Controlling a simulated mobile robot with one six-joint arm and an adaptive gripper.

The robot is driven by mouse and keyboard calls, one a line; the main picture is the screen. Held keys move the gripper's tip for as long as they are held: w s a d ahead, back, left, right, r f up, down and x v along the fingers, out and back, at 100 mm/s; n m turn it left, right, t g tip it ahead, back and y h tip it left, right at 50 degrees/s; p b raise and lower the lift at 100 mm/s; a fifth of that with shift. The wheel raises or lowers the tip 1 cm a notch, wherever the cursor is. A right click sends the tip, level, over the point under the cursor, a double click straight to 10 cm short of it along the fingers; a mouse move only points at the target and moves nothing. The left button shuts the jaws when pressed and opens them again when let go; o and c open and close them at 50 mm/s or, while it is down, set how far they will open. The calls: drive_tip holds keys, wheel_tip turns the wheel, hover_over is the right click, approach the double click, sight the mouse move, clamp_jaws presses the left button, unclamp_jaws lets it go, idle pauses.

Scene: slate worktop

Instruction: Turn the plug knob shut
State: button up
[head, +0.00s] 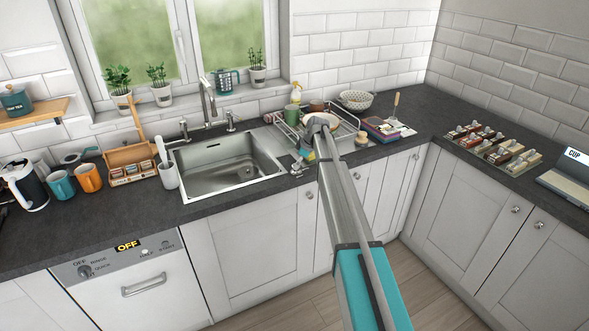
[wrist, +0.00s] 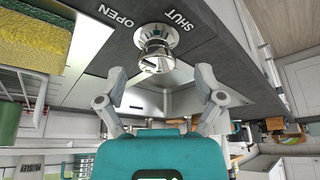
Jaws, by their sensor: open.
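The plug knob (wrist: 157,50) is a shiny metal knob on a round plate in the wrist view. The words OPEN and SHUT are printed on the dark worktop beside it, and a small green mark shows on the SHUT side of the plate. I cannot tell which word the knob points to. My gripper (wrist: 160,80) is open and empty, its two fingers apart, with the knob ahead between them and no contact visible. In the head view the knob (head: 297,169) stands at the sink's right front corner, and my arm hides most of the gripper.
The steel sink (head: 222,164) lies left of the knob. A dish rack (head: 345,118) with dishes stands close behind my arm. A yellow and green sponge (wrist: 32,38) is near the knob in the wrist view.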

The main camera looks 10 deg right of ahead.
drive_tip(key=shift+w+a+f, duration=0.1)
drive_tip(key=shift+a+f, duration=0.05)
drive_tip(key=shift+f, duration=0.2)
drive_tip(key=c, duration=1.1)
drive_tip(key=shift+a, duration=0.35)
drive_tip(key=shift+c, duration=0.2)
drive_tip(key=shift+d, duration=0.2)
